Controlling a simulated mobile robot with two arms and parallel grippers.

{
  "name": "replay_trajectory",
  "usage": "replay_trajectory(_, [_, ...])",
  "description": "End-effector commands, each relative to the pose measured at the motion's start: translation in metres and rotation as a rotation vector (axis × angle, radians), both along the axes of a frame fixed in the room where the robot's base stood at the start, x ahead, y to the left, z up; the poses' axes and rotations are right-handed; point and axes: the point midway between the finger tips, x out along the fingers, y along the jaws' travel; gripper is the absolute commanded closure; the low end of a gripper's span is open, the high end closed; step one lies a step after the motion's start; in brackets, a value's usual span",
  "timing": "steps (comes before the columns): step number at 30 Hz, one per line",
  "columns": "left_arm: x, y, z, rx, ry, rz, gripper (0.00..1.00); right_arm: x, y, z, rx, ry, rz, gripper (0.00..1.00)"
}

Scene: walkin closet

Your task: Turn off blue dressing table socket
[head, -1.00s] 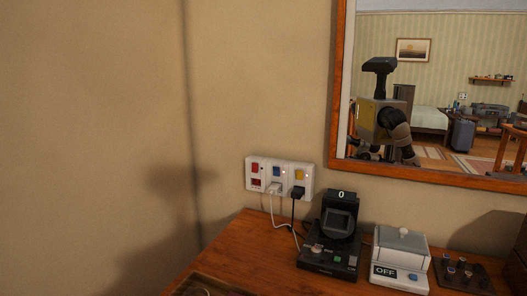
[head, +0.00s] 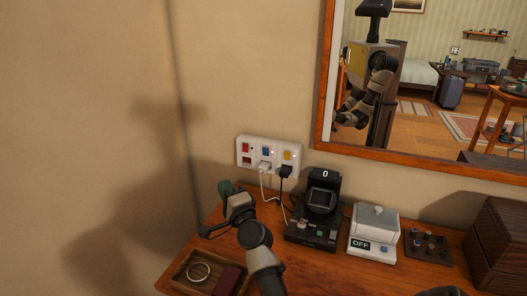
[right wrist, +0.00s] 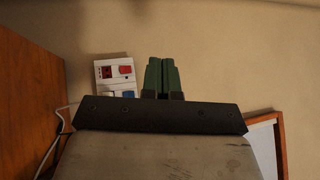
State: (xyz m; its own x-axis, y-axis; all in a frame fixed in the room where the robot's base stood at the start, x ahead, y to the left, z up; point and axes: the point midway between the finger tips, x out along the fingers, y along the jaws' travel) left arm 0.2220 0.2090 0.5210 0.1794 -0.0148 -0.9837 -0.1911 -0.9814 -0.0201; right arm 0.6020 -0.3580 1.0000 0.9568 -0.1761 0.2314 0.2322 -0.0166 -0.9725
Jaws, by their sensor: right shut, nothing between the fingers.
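A white wall socket panel (head: 242,160) is mounted above the dressing table (head: 225,262), with red, blue and yellow switches. The blue switch (head: 266,151) is in the middle, above a white plug (head: 264,166). A black plug (head: 286,171) sits below the yellow switch. My right gripper (head: 224,187) is shut and empty, left of and below the panel in the head view, apart from it. In the right wrist view its green fingers (right wrist: 161,75) are together beside the panel (right wrist: 102,75); the blue switch (right wrist: 129,93) shows partly above my gripper's body. My left gripper is not in view.
A black device (head: 315,231) reading "0", a grey box (head: 372,242) marked "OFF" and a small knob board (head: 427,245) stand right of the panel. A tray (head: 182,275) with a ring is at the front left. A mirror (head: 322,100) hangs above.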

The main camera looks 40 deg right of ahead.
Motion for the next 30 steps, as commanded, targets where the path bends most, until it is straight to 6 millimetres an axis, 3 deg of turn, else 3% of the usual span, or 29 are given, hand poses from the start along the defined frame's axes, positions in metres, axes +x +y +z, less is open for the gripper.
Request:
replay_trajectory(1, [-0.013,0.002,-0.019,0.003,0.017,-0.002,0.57,0.012,-0.023,0.014,0.151,-0.093,-0.069,1.0])
replay_trajectory(4, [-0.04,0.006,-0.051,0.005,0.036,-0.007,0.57,0.025,-0.065,0.029,0.461,-0.268,-0.205,1.0])
replay_trajectory(9, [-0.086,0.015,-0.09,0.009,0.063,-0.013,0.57,0.039,-0.113,0.023,0.962,-0.504,-0.423,1.0])
replay_trajectory(13, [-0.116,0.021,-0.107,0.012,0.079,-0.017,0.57,0.048,-0.123,0.007,1.25,-0.609,-0.553,1.0])
replay_trajectory(18, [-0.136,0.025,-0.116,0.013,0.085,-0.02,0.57,0.055,-0.12,-0.007,1.451,-0.662,-0.653,1.0])
replay_trajectory(30, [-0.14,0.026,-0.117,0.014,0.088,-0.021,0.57,0.056,-0.119,-0.01,1.49,-0.673,-0.675,1.0])
